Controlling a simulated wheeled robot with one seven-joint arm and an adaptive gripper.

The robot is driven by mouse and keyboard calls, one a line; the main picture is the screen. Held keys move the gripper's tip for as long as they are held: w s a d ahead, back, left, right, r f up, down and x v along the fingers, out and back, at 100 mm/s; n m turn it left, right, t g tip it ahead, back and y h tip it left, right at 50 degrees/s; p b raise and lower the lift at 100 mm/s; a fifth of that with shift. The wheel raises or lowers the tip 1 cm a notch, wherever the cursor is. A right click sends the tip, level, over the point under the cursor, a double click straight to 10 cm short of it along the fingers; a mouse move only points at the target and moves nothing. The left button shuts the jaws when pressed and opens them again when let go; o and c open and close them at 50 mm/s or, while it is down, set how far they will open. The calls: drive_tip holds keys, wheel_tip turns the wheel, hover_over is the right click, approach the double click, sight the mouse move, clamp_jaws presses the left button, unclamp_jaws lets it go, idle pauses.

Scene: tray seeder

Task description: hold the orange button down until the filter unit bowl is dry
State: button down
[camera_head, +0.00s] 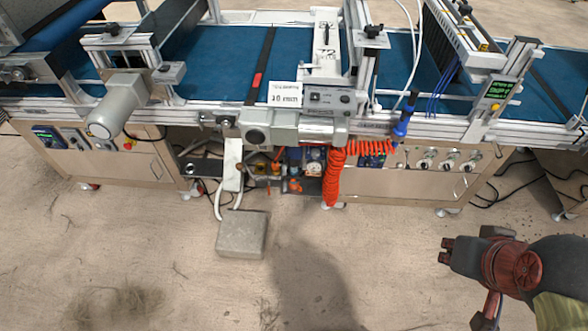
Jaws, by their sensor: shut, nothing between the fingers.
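A small pneumatic filter unit sits in the recess under the middle of the machine, with a dark blue part (293,155) and a pale round gauge (314,155). A small orange part (295,186), which looks like the orange button, shows just below it. The bowl is too small to make out, and I cannot tell if it holds water. My gripper (446,250) is at the lower right, over the floor. It is shut and empty, well to the right of the filter unit and apart from the machine.
The tray seeder with its blue conveyor belt (210,65) spans the back. A coiled orange hose (335,175) hangs just right of the filter unit. A grey block (241,234) stands on the floor at left centre. The floor (370,260) between gripper and recess is clear.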

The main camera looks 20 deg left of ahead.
idle(0.3)
wheel_tip(320, 180, up, 8)
drive_tip(key=p, duration=0.7)
drive_tip(key=shift+f+p, duration=0.2)
drive_tip(key=shift+p, duration=0.1)
